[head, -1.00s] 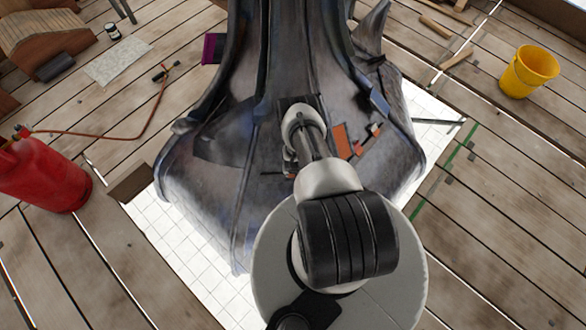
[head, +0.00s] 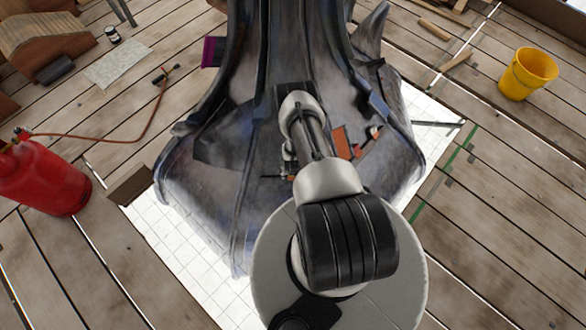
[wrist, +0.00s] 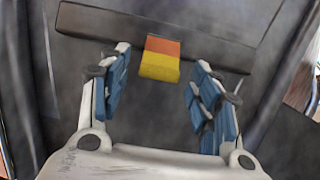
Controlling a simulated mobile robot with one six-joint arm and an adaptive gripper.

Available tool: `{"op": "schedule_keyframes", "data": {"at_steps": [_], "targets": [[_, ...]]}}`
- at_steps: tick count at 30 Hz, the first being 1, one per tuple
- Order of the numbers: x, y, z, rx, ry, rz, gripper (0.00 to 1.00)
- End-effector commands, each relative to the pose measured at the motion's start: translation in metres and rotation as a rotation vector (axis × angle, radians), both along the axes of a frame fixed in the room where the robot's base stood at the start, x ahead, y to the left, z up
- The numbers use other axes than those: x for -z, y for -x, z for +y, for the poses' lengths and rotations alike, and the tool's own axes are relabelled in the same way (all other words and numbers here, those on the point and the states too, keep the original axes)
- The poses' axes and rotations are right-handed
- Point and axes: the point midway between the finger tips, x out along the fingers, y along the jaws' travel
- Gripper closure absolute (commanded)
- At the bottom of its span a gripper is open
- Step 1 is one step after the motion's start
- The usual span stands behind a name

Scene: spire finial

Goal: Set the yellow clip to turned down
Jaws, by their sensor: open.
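The clip (wrist: 160,58) shows in the wrist view, orange along its upper part and yellow below, against a dark strip on the grey finial (wrist: 150,110). My gripper (wrist: 160,78) is open, with one blue-padded finger to the left of the clip and the other to the right. Clear gaps show between the pads and the clip, and nothing is held. In the head view the large grey finial (head: 205,205) stands in front of me. My arm covers much of its middle there, and I cannot make out the clip.
Orange patches (head: 341,141) show on the finial right of my arm. The finial stands over a white tiled sheet (head: 165,235) on a plank floor. A red cylinder (head: 42,180) with a hose is at left, and a yellow bucket (head: 527,75) is at right.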

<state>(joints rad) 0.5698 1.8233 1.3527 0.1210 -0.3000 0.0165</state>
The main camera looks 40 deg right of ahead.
Motion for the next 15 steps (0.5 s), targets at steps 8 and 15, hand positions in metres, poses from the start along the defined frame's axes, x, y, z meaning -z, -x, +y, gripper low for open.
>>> {"op": "schedule_keyframes", "data": {"at_steps": [8,15], "targets": [[-0.052,0.010,0.009,0.000,0.001,-0.001,0.43],[-0.076,0.016,0.014,0.000,0.000,0.000,0.43]]}}
